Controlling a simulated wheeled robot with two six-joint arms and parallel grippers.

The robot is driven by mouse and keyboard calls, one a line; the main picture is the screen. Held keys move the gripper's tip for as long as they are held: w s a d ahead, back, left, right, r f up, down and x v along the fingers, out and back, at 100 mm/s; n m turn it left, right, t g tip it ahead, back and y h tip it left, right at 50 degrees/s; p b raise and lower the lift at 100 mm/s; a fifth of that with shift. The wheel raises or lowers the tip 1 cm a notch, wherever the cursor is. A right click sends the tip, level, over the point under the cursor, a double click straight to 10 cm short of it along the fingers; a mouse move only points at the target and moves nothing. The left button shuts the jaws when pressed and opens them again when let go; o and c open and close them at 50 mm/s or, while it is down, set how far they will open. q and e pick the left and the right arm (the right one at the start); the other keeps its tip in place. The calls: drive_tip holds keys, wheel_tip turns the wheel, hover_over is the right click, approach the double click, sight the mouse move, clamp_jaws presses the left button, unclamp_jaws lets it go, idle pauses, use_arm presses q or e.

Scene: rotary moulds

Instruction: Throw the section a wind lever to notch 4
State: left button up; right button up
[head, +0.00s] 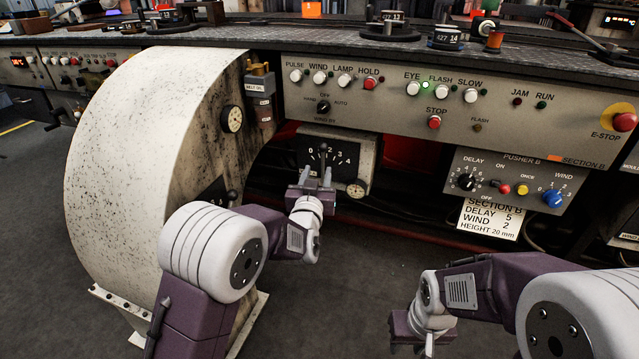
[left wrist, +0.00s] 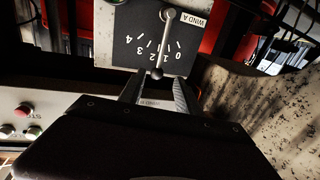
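The wind lever is a thin metal rod with a round dark knob (left wrist: 157,73) on a dark plate (left wrist: 130,50) marked 0 to 4 and labelled WIND A. In the left wrist view the plate is upside down and the rod points near 2. In the head view the lever (head: 323,149) stands nearly upright on the plate (head: 336,162). My left gripper (left wrist: 158,78) is open, its fingertips on either side of the knob with gaps; it also shows in the head view (head: 316,176). My right gripper (head: 428,345) is low at the bottom edge, its fingers mostly hidden.
A large speckled white drum housing (head: 130,140) stands at left, beside my left arm. Above the plate runs a button panel (head: 400,85). At right are the Pusher B box (head: 515,180) and a Section B card (head: 488,220). The floor in front is clear.

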sight(323, 155)
use_arm(q)
drive_tip(key=w+p, duration=0.3)
drive_tip(key=w+r+p, duration=0.1)
drive_tip(key=shift+w+d+p, duration=0.2)
drive_tip(key=shift+d+p, duration=0.1)
drive_tip(key=shift+p, duration=0.05)
drive_tip(key=w+b, duration=0.2)
drive_tip(key=w+f+b, duration=0.1)
drive_tip(key=shift+w+d+f, duration=0.1)
drive_tip(key=shift+w+d, duration=0.15)
drive_tip(key=shift+w, duration=0.5)
clamp_jaws()
drive_tip(key=shift+r, duration=0.2)
